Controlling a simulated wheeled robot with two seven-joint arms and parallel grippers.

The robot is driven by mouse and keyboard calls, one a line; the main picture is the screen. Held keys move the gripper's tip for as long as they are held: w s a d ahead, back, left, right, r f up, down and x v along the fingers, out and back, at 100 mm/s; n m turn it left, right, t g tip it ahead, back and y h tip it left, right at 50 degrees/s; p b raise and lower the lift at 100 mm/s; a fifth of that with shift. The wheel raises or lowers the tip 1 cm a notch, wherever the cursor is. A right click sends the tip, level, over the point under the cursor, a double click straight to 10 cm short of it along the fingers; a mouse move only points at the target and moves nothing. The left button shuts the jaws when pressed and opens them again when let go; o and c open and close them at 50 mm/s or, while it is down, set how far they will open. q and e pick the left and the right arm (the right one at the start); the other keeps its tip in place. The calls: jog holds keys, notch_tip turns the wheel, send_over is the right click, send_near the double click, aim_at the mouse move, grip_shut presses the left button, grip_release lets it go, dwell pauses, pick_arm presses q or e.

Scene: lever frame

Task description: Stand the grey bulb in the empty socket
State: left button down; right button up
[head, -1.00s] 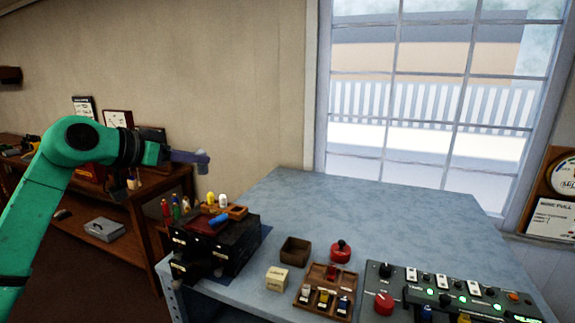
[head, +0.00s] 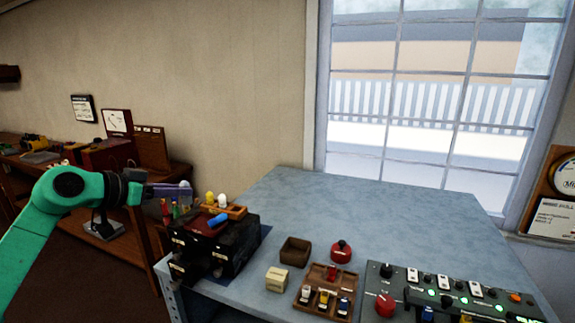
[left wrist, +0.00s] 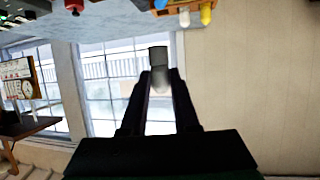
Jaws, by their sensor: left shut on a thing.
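My left gripper (head: 180,190) is shut on the grey bulb (left wrist: 158,56). In the head view the bulb (head: 186,187) is small and shows at the fingertips, just left of the bulb rack. In the left wrist view it sticks out beyond the fingers. The wooden rack (head: 238,212) lies on top of a black drawer box. A yellow bulb (head: 210,197) and a white bulb (head: 222,199) stand in it. The rack's right end looks free, but the socket opening is too small to make out. My right gripper is out of view.
An open brown box (head: 295,252), a red knob (head: 341,251) and a control panel (head: 450,295) lie right. The bench's rear is clear.

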pick_arm(q)
jog(key=s+d+f+m+g+h, duration=0.1)
jog(key=s+d+f, duration=0.35)
jog(key=f, duration=0.55)
jog(key=s+d+f+m+g+h, duration=0.1)
jog(key=s+d+f+m+h, duration=0.15)
jog(key=d+f, duration=0.45)
jog(key=s+a+f+n+t+y, duration=0.3)
jog(key=s+f+n+y, duration=0.7)
jog(key=s+f, duration=0.4)
jog(key=s+t+y, duration=0.1)
jog(key=s, duration=0.2)
jog(key=shift+s+f, duration=0.25)
jog(key=shift+f, duration=0.15)
